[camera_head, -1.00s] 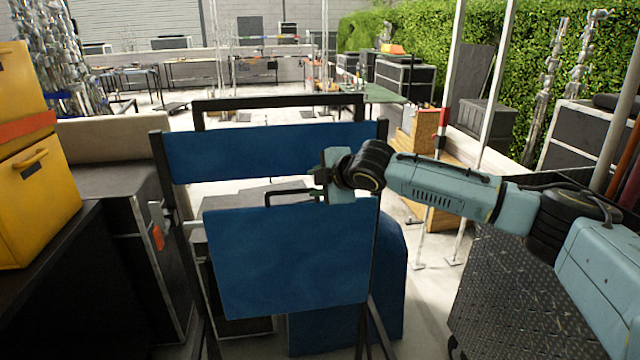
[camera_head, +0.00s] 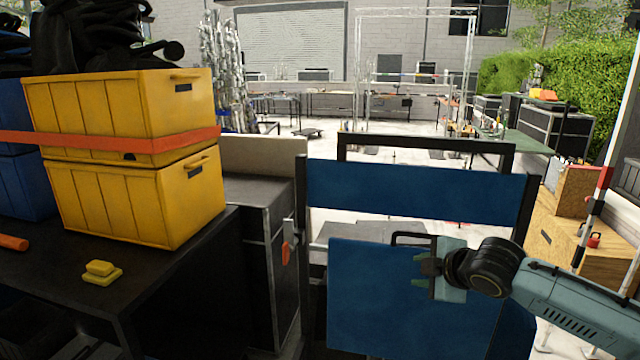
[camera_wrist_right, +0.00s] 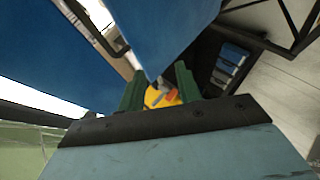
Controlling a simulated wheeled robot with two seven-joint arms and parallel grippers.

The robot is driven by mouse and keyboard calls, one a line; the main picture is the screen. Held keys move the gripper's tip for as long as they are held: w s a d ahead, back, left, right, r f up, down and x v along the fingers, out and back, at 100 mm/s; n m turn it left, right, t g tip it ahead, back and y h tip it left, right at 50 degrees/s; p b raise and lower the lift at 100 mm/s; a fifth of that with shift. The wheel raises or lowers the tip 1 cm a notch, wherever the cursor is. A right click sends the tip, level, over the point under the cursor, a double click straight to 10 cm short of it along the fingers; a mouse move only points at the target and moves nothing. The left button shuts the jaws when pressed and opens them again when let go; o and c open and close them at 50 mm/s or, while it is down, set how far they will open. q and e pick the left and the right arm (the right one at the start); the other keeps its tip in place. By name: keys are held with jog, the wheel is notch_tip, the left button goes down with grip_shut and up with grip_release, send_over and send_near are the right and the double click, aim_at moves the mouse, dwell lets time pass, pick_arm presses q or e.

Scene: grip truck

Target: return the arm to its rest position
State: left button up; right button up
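My right arm (camera_head: 575,305) comes in from the right in the head view. My right gripper (camera_head: 424,272) is in front of a blue folding chair, over its lower blue panel (camera_head: 375,295). In the right wrist view, the two green fingers (camera_wrist_right: 159,88) stand apart with a gap between them. I see nothing held there. A blue panel edge (camera_wrist_right: 165,35) reaches down near the fingertips; I cannot tell whether it touches them. My left gripper is not in view.
Yellow crates (camera_head: 135,205) with an orange strap stand on a black surface at left, beside a yellow block (camera_head: 101,272). A black case (camera_head: 255,190) stands left of the chair's upper blue panel (camera_head: 415,190). Wooden boxes (camera_head: 575,190) stand at right.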

jog(key=s+a+f+m+g+y, duration=0.1)
jog(key=s+a+f+m, duration=0.1)
jog(key=s+a+f, duration=0.55)
jog(key=s+a+f+m+g, duration=0.25)
jog(key=s+a+f, duration=0.2)
jog(key=s, duration=0.55)
jog(key=s+d+f+m+g+h, duration=0.1)
jog(key=s+d+f+m, duration=0.25)
jog(key=s, duration=0.35)
jog(key=s+d+f+m+g+h, duration=0.15)
jog(key=s+d+m, duration=0.25)
jog(key=s, duration=0.4)
jog(key=s+d+f+m+g+h, duration=0.1)
jog(key=s+d+f+m+h, duration=0.2)
jog(key=s, duration=0.4)
notch_tip(320, 180, down, 33)
jog(key=s+g+y+b, duration=0.1)
jog(key=s+y+b, duration=0.1)
jog(key=b, duration=0.6)
jog(key=s+d+f+b, duration=0.1)
jog(key=s+f+b, duration=0.2)
jog(key=s+f, duration=0.5)
jog(key=s+d+f+g+b, duration=0.1)
jog(key=s+d+f+b, duration=0.1)
jog(key=s+f, duration=0.6)
notch_tip(320, 180, down, 4)
jog(key=shift+d+f+h+b, duration=0.2)
jog(key=shift+h+b, duration=0.15)
jog(key=shift+b, duration=0.5)
